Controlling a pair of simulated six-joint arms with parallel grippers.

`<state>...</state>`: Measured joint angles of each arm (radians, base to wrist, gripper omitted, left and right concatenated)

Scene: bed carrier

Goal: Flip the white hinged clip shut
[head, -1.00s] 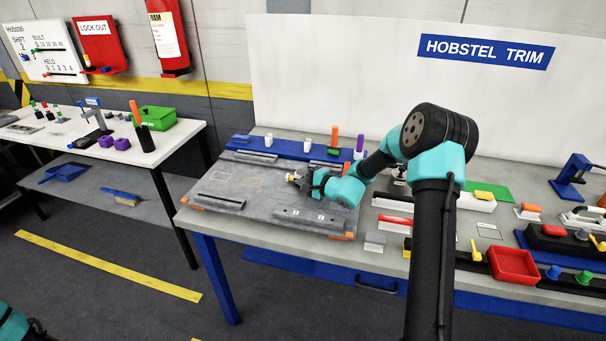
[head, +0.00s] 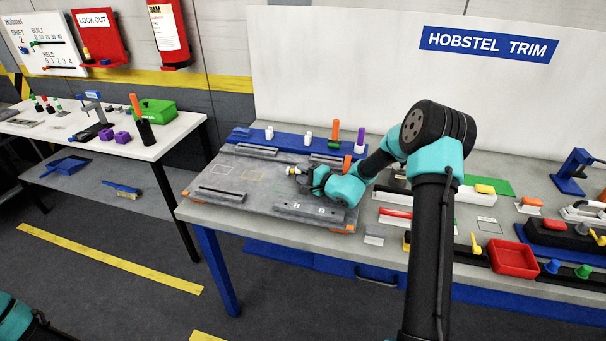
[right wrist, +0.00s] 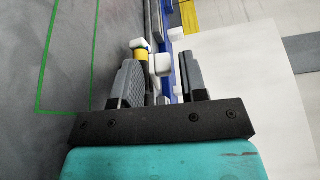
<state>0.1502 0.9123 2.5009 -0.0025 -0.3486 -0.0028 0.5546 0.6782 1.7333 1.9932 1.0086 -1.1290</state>
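My right gripper (head: 300,172) is low over the grey board (head: 235,197) on the bench. Its fingers stand apart in the right wrist view (right wrist: 165,82). A small white piece (head: 289,169) with yellow beside it shows at the fingertips. In the wrist view a yellow-and-dark cylinder (right wrist: 146,55) shows behind the left finger, and a white block (right wrist: 160,65) shows in the gap. I cannot tell which white piece is the hinged clip, nor see its hinge or any contact. Only a bit of my left arm shows at bottom left; its gripper is out of view.
A blue rail (head: 288,145) with white posts (head: 308,135) and an orange peg (head: 335,128) runs along the board's back. Dark bars (head: 222,195) lie on the board. A red tray (head: 513,259) and several fixtures stand to the right. The board's left part is mostly clear.

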